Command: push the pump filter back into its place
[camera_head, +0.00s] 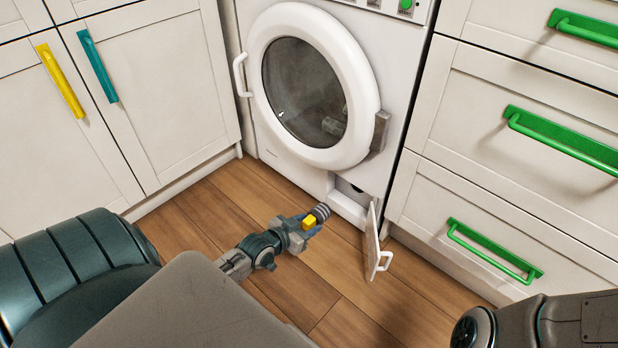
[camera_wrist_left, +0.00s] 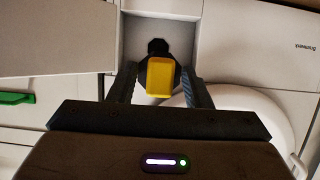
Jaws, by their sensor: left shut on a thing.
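The pump filter (camera_head: 320,212) has a yellow grip and a ribbed grey body. My left gripper (camera_head: 307,225) is shut on its yellow grip and holds it in front of the washer's lower right corner. In the left wrist view the yellow grip (camera_wrist_left: 160,77) sits between the two fingers (camera_wrist_left: 157,88), with a dark part of the filter behind it. The filter recess (camera_head: 351,190) is open low on the washer front, and the filter is outside it. In the left wrist view the recess (camera_wrist_left: 138,35) lies straight ahead, partly hidden by the filter. My right gripper is out of view.
The small filter flap (camera_head: 373,240) hangs open at the recess's right side; it also shows at left in the wrist view (camera_wrist_left: 60,40). The washer door (camera_head: 268,55) is shut. Drawers with green handles (camera_head: 492,250) stand close on the right. Wooden floor (camera_head: 225,208) is clear.

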